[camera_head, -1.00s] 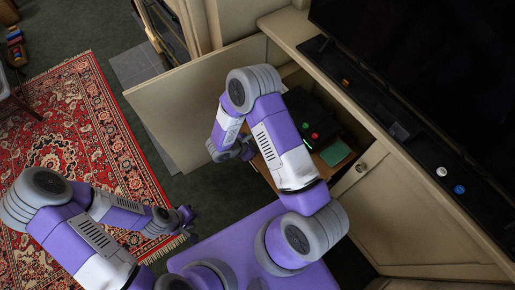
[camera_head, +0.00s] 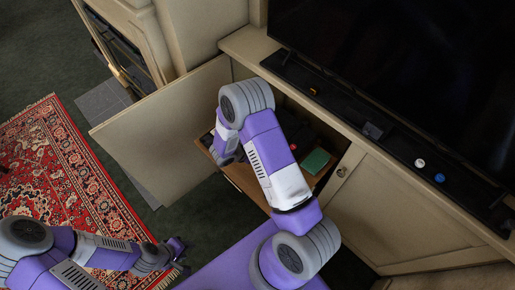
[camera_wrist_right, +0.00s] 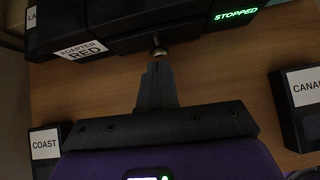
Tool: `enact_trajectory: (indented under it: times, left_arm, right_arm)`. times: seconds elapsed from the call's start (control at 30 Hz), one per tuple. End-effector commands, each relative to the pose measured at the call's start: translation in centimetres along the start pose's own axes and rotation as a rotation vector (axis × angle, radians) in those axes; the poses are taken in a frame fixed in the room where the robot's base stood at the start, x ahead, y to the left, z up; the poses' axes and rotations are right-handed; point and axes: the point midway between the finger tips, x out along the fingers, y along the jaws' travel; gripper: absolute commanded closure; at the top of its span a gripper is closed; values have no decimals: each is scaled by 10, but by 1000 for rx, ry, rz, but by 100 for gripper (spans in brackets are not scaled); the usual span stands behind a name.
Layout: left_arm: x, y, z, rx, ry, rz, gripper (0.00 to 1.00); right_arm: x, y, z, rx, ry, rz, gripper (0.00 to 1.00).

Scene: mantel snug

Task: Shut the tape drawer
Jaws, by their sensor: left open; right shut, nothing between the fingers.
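In the right wrist view, a dark machine (camera_wrist_right: 130,15) shows a green "STOPPED" display and an "ADAPTER RED" label. A small metal knob (camera_wrist_right: 158,42) sticks out of its dark front. My right gripper (camera_wrist_right: 157,66) is shut and empty, its tips at the knob; I cannot tell if they touch. Which part is the tape drawer, and how far out it stands, is unclear. In the head view my right arm reaches into the open cabinet and largely hides the machine. My left gripper (camera_head: 179,257) is open and empty, over the floor near the rug.
Labelled cassettes, "COAST" (camera_wrist_right: 45,144) and "CANAL" (camera_wrist_right: 300,110), lie on the wooden surface (camera_wrist_right: 215,80) either side of my gripper. A green item (camera_head: 315,161) lies right of my arm. The cabinet door (camera_head: 160,135) stands open at left; a television (camera_head: 410,70) is above.

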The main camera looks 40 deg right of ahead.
Motion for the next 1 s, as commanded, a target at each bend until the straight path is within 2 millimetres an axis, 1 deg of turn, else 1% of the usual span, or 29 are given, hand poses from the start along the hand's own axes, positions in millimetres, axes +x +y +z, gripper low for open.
enact_trajectory:
  times: [0.17,0.2,0.3,0.4,0.5,0.6,0.77,1.0]
  left_arm:
    - [2,-1,0,0,0,0,57]
    - [0,0,0,0,0,0,57]
    - [-10,4,0,0,0,0,57]
    - [-16,6,1,0,0,0,57]
    - [-21,8,1,0,0,0,57]
    - [-24,9,1,0,0,0,57]
    - [-26,10,1,0,0,0,57]
    - [-26,10,1,0,0,0,57]
  right_arm:
    - [-23,0,-21,-3,0,2,100]
    - [-31,0,-23,-1,0,1,100]
    - [-59,1,-19,1,0,3,100]
    - [-81,0,-19,1,1,1,100]
    - [-100,1,-20,2,0,2,100]
    - [-113,0,-20,2,0,0,100]
    - [-124,0,-21,2,0,-2,100]
    - [-125,0,-21,2,0,-3,100]
